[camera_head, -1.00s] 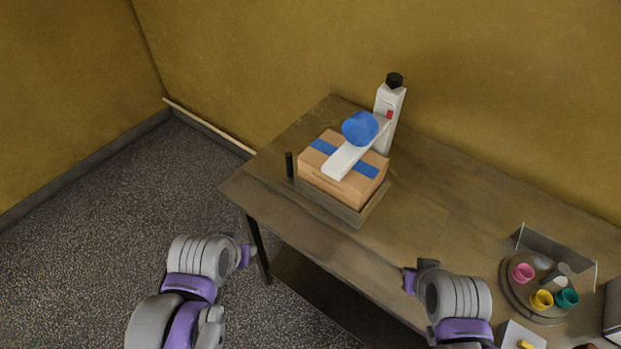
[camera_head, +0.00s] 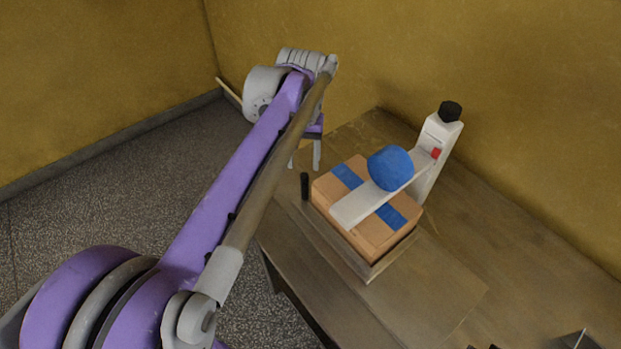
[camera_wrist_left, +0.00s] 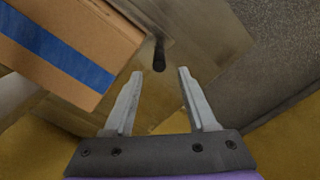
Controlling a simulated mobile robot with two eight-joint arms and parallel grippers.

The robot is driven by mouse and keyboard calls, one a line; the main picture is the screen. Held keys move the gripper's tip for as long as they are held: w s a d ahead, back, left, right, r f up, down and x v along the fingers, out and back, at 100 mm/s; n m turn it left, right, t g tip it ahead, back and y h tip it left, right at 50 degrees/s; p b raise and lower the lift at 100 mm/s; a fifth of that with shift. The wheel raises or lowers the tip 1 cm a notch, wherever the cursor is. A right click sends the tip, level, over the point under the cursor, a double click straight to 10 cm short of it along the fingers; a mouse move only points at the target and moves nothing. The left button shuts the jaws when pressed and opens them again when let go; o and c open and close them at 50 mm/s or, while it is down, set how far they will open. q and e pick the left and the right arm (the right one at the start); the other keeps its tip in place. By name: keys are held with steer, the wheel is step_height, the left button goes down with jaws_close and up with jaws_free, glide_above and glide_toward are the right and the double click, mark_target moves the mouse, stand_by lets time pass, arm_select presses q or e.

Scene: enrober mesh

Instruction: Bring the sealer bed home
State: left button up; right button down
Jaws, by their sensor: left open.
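The sealer stands on the table with a white post (camera_head: 436,150), a white arm (camera_head: 360,203) and a blue round part (camera_head: 390,168). A cardboard box with blue tape (camera_head: 375,233) sits under the arm on the flat wooden bed (camera_head: 370,272). A black upright handle (camera_head: 305,186) stands at the bed's left corner. My left gripper (camera_head: 304,166) is open and empty above the table's left end, close to the handle. In the left wrist view the handle (camera_wrist_left: 159,54) shows just beyond and between the open fingertips (camera_wrist_left: 158,72), apart from them.
The wooden table (camera_head: 500,260) has clear room right of the sealer. A yellow wall (camera_head: 540,120) runs close behind. Grey floor (camera_head: 110,170) lies open to the left. A grey metal piece (camera_head: 577,340) shows at the bottom right.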

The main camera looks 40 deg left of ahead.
mark_target(304, 175)
arm_select(q)
step_height(304, 175, down, 8)
steer(key=shift+w+f, duration=0.1)
steer(key=shift+c, duration=0.2)
jaws_close()
stand_by(1.4)
